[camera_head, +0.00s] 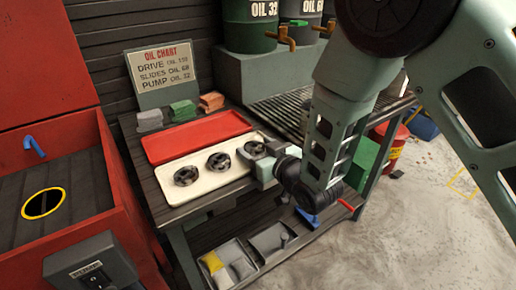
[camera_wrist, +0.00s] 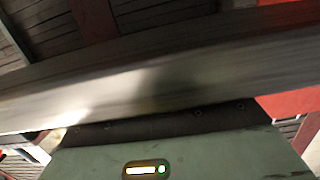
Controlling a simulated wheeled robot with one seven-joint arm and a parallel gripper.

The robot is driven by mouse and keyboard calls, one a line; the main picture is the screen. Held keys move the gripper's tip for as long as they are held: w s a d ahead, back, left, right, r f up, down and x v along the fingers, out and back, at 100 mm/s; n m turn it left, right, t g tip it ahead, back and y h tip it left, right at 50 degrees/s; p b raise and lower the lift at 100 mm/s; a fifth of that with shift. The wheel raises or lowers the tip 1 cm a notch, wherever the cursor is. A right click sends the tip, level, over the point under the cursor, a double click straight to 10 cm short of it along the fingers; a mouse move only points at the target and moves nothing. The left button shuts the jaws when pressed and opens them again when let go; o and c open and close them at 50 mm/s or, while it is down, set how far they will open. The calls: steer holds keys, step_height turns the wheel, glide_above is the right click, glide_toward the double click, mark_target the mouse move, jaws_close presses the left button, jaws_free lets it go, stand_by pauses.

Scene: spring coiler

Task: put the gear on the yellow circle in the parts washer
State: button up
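The red parts washer (camera_head: 75,235) stands at the left with its lid raised. A yellow circle (camera_head: 28,214) is on its dark inner deck, with nothing seen on it. Three dark gears lie in a row on a cream tray (camera_head: 205,187): a left gear (camera_head: 186,175), a middle gear (camera_head: 219,161) and a right gear (camera_head: 254,149). My gripper (camera_head: 262,167) is low at the tray's right end, beside the right gear and partly overlapping it in the head view. Its fingers cannot be made out. The wrist view shows its green housing and a blurred grey band close up, with no gear identifiable.
An empty red tray (camera_head: 195,137) lies behind the cream tray on the bench. Colored blocks (camera_head: 183,110) and an oil chart (camera_head: 162,68) stand behind that. Oil drums (camera_head: 250,25) are at the back. A grey control box (camera_head: 92,268) stands at the washer's front. Bins (camera_head: 240,262) sit below.

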steer(key=shift+r, duration=0.1)
steer(key=p+v, duration=1.2)
steer(key=v, duration=0.5)
steer(key=s+a+r+m+g+h, duration=0.2)
steer(key=s+r+g+h, duration=0.3)
steer(key=r+g, duration=0.2)
steer(key=shift+g, duration=1)
steer(key=shift+o, duration=0.4)
steer(key=s+d+r+n+g+h, duration=0.1)
steer(key=s+d+r+g, duration=0.1)
steer(key=s, duration=0.4)
steer(key=s+d+r+n+g+h, duration=0.1)
steer(key=s+d+r+g+h, duration=0.1)
steer(key=s+d+r, duration=0.3)
step_height(320, 180, up, 2)
steer(key=shift+s+r+n, duration=0.2)
steer(key=shift+s+n, duration=0.2)
steer(key=shift+s, duration=0.15)
